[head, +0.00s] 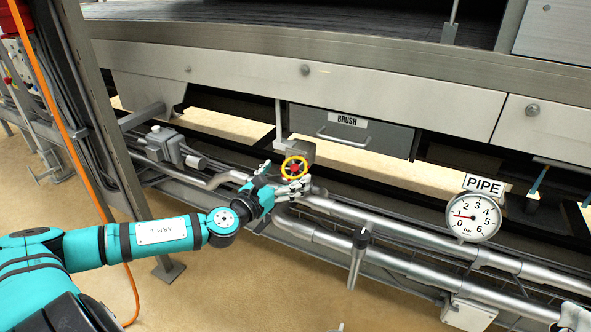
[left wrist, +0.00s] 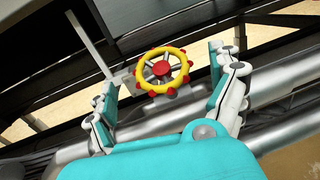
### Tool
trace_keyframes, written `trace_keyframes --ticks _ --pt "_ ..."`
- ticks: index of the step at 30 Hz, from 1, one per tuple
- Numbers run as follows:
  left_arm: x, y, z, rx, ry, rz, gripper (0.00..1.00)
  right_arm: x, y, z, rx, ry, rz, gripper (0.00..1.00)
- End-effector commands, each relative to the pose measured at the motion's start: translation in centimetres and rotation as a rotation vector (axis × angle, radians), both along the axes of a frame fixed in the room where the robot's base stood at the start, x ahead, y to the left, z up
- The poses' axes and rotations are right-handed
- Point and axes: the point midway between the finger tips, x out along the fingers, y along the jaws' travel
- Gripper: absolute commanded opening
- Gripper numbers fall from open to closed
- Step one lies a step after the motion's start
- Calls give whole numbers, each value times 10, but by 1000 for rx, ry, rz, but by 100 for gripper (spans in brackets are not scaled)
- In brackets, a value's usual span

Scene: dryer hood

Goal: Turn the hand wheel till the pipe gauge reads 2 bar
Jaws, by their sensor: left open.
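The hand wheel (head: 294,167) has a yellow rim with red knobs and a red hub. It sits by the pipes in the head view and faces me in the left wrist view (left wrist: 163,69). My left gripper (head: 284,179) is open close in front of the wheel. In the left wrist view its fingers stand left and right of the wheel, with visible gaps to the rim. The round white pipe gauge (head: 473,217), marked 0 to 6 bar, has its needle pointing left, near 1. A white and teal part at the bottom right corner may be my right arm; its jaws cannot be made out.
A PIPE sign (head: 484,184) stands above the gauge. Silver pipes (head: 400,233) run beneath the wheel and gauge. A grey BRUSH drawer (head: 349,134) is behind the wheel. A steel post (head: 88,110) and orange cable (head: 62,118) stand left. Open floor lies in front.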

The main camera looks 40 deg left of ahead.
Motion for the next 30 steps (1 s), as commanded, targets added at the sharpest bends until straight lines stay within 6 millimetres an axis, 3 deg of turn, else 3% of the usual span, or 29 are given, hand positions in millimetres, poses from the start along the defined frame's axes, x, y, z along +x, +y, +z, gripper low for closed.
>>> trace_keyframes --ticks 9,22,30 --pt "39 1 1 -2 -3 0 92 -12 -2 8 24 -77 4 55" --pt "47 0 0 0 0 -2 92 -14 -2 9 29 -92 6 55" --pt "47 0 0 0 0 -2 58 -14 -2 9 29 -92 6 55"
